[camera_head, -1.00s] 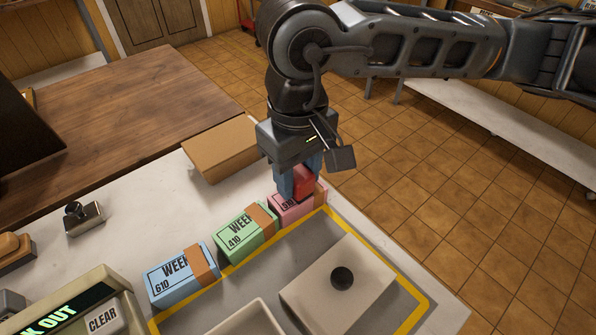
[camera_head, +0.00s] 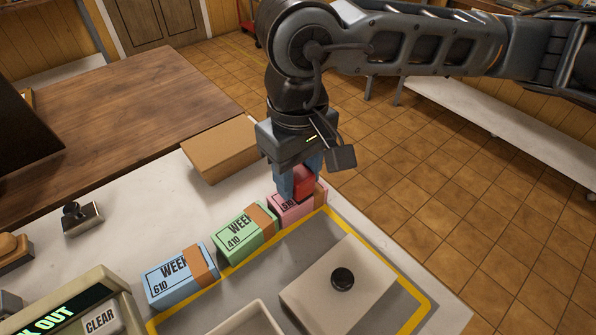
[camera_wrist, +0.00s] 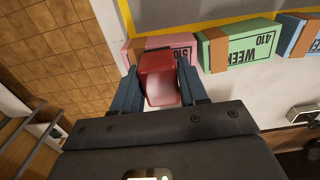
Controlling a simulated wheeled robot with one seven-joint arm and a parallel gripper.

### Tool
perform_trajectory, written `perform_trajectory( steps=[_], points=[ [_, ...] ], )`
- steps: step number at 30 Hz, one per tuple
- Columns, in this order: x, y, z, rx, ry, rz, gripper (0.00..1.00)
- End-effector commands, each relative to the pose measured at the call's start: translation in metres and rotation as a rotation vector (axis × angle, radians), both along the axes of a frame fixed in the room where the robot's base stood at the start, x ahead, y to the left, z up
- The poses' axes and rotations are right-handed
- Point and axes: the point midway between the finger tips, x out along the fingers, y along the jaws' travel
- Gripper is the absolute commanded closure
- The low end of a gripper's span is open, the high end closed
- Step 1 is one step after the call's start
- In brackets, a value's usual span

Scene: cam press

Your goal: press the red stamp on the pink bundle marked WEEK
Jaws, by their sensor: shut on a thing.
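My gripper (camera_head: 298,182) is shut on the red stamp (camera_head: 304,181), with blue-grey fingers on both sides of it. The stamp also shows between the fingers in the wrist view (camera_wrist: 159,78). The pink bundle (camera_head: 290,210) lies right under the stamp in the head view, and part of its top is hidden by the stamp and fingers. In the wrist view the pink bundle (camera_wrist: 183,42) shows behind the stamp, with the number 510 partly covered. The stamp's lower face is hidden, so I cannot tell whether it touches the bundle.
A green bundle (camera_head: 241,237) and a blue bundle (camera_head: 176,282) marked WEEK stand in a row to the left. A yellow-edged grey area with a lidded box (camera_head: 365,275) lies in front. A cardboard box (camera_head: 222,150) is behind. A second stamp (camera_head: 82,220) stands far left.

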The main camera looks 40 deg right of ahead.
Motion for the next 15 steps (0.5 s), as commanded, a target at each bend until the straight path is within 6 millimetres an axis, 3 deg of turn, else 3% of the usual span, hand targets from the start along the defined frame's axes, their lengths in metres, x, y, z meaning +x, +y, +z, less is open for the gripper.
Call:
perform_trajectory(
  steps=[10, 15],
  points=[
    [-0.001, 0.0, -0.001, 0.0, 0.003, 0.0, 0.77],
    [0.0, 0.0, 0.01, -0.001, 0.001, 0.0, 0.77]
  ],
)
